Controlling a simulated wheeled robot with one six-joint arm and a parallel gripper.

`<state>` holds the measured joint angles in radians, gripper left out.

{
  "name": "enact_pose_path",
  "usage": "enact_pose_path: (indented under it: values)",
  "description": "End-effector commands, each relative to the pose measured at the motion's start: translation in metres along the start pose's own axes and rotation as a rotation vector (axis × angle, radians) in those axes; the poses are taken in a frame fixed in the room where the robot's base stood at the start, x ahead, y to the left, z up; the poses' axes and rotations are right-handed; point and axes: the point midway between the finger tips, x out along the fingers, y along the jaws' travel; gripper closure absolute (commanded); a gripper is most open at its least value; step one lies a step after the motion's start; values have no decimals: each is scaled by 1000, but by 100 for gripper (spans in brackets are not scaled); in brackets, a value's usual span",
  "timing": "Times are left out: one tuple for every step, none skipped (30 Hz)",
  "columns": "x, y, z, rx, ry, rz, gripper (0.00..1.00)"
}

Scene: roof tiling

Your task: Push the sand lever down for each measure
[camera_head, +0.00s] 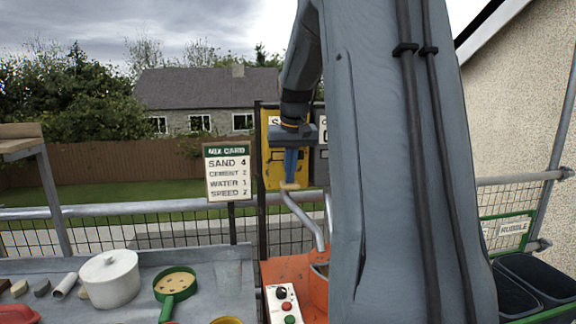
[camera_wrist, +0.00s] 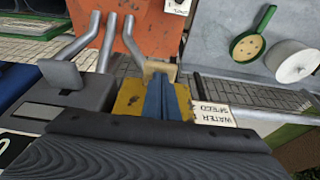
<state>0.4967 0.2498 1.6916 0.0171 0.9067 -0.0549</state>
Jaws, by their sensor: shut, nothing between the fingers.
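The yellow sand hopper (camera_head: 271,160) stands behind the rail, partly hidden by my arm; it also shows in the wrist view (camera_wrist: 128,98). Its tan lever plate (camera_wrist: 160,69) sticks out at the front, above a grey spout tube, and shows in the head view (camera_head: 289,186). My gripper (camera_head: 290,180) points down with its blue fingers shut and empty. The fingertips (camera_wrist: 161,78) are right at the lever plate; I cannot tell whether they press on it. The mix card (camera_head: 228,173) lists sand, cement, water and speed.
A grey hopper (camera_wrist: 77,98) with a grey lever (camera_wrist: 60,73) stands beside the yellow one. An orange mixer (camera_wrist: 150,30) with buttons is below the spouts. The bench at left holds a white pot (camera_head: 110,279) and a green sieve (camera_head: 175,284).

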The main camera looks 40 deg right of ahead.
Motion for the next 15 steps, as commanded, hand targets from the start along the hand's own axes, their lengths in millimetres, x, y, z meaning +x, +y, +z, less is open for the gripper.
enact_pose_path:
  values:
    - [4, 0, 3, 0, -9, 0, 100]
    - [4, 0, 3, 0, -9, 0, 100]
    - [4, 0, 3, 0, -10, 0, 100]
    - [5, 0, 3, 0, -11, 0, 100]
    - [5, 0, 3, 0, -11, 0, 100]
    - [4, 0, 3, 0, -11, 0, 100]
    - [4, 0, 3, 0, -12, 0, 100]
    - [3, 0, 3, 0, -12, 0, 100]
    - [1, 0, 2, -1, -12, 0, 100]
    - [-1, 0, 2, -1, -12, 0, 100]
    - [-4, 0, 1, -1, -12, -1, 100]
    - [-8, -1, 0, -1, -11, -1, 100]
    - [-12, -1, -1, -2, -10, -1, 100]
    - [-15, -1, -2, -2, -9, -1, 100]
    - [-21, -1, -4, -2, -8, -1, 100]
